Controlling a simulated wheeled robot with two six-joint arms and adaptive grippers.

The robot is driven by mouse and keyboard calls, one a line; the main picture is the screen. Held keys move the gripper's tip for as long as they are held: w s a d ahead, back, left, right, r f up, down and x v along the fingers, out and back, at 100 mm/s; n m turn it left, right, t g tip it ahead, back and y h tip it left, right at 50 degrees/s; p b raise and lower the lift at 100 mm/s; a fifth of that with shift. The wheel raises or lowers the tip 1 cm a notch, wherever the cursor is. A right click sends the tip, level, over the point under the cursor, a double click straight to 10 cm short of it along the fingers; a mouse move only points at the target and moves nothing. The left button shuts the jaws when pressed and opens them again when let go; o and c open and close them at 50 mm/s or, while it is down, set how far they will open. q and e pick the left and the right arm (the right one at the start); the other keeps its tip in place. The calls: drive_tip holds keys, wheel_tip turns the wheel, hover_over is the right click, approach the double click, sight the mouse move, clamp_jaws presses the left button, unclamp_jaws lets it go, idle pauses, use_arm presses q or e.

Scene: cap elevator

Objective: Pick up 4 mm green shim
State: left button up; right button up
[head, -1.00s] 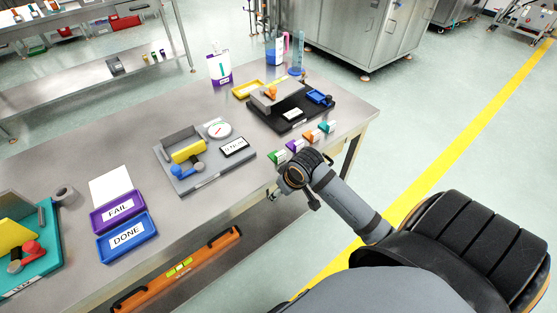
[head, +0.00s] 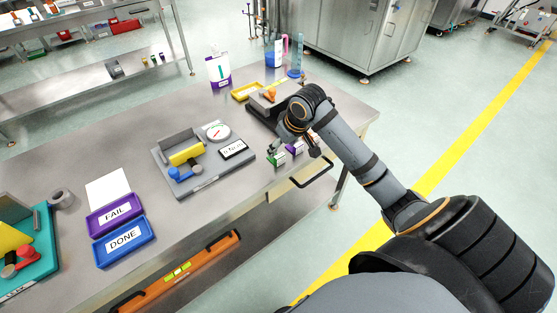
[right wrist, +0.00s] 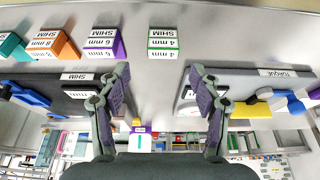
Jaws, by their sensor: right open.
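The 4 mm green shim (head: 278,160) is a small block with a white label, standing near the front edge of the steel table. In the right wrist view the green shim (right wrist: 163,43) shows upside down, its label reading "4 mm SHIM". My right gripper (right wrist: 158,76) is open and empty, and the shim is ahead of its fingertips, between their two lines and apart from them. In the head view my right gripper (head: 280,146) hangs just behind the shim, partly hidden by its own wrist. My left gripper is not in view.
The purple 6 mm shim (right wrist: 104,42) stands close beside the green one, with the orange 8 mm shim (right wrist: 54,45) and a teal one (right wrist: 13,46) beyond. A grey gauge fixture (head: 217,165) is left of the shims.

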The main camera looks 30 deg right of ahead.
sight(279, 155)
drive_tip(key=x, duration=0.5)
drive_tip(key=shift+s+a+f, duration=0.2)
drive_tip(key=shift+f, duration=0.05)
drive_tip(key=c, duration=1.1)
drive_tip(key=shift+r, duration=0.1)
drive_tip(key=shift+r, duration=0.25)
drive_tip(key=r, duration=0.2)
drive_tip(key=d+r, duration=0.1)
drive_tip(key=shift+s+d+r, duration=0.1)
drive_tip(key=shift+s+r, duration=0.1)
drive_tip(key=shift+r, duration=0.15)
drive_tip(key=s+d+r+p, duration=0.1)
drive_tip(key=d+r+p, duration=0.2)
drive_tip(key=d+p, duration=0.1)
drive_tip(key=s+d+r+p, duration=0.2)
drive_tip(key=d+p, duration=0.1)
drive_tip(key=p, duration=0.3)
drive_tip(key=s+d+r+p, duration=0.2)
drive_tip(key=d+r+p, duration=0.1)
drive_tip(key=d+p, duration=0.1)
drive_tip(key=shift+s+d+r+p, duration=0.25)
drive_tip(key=shift+d+r+p, duration=0.1)
drive_tip(key=shift+p, duration=0.35)
